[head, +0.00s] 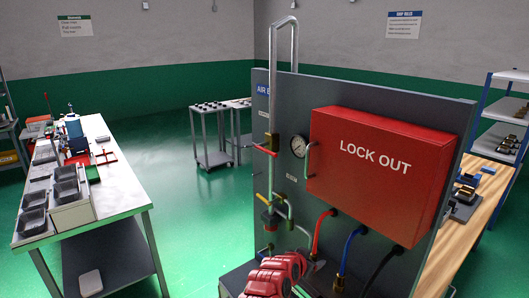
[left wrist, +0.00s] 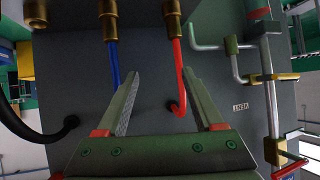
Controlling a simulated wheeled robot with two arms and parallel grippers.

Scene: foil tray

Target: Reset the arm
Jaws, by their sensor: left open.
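My red left arm comes up from the bottom edge in the head view. Its gripper (head: 325,275) is in front of the lower part of the grey panel (head: 284,200), below the red lock-out box (head: 375,175). In the left wrist view the two grey-green fingers of the left gripper (left wrist: 162,76) stand apart with nothing between their tips. A red hose (left wrist: 178,70) and a blue hose (left wrist: 113,62) show close to the fingers; contact cannot be told. My right gripper is not in view.
Pipes and valves (head: 270,190) and a pressure gauge (head: 298,146) stick out from the panel. A left table (head: 122,190) holds several dark trays (head: 66,192). A wooden bench (head: 487,200) stands behind the panel at right. Green floor (head: 190,225) is clear between.

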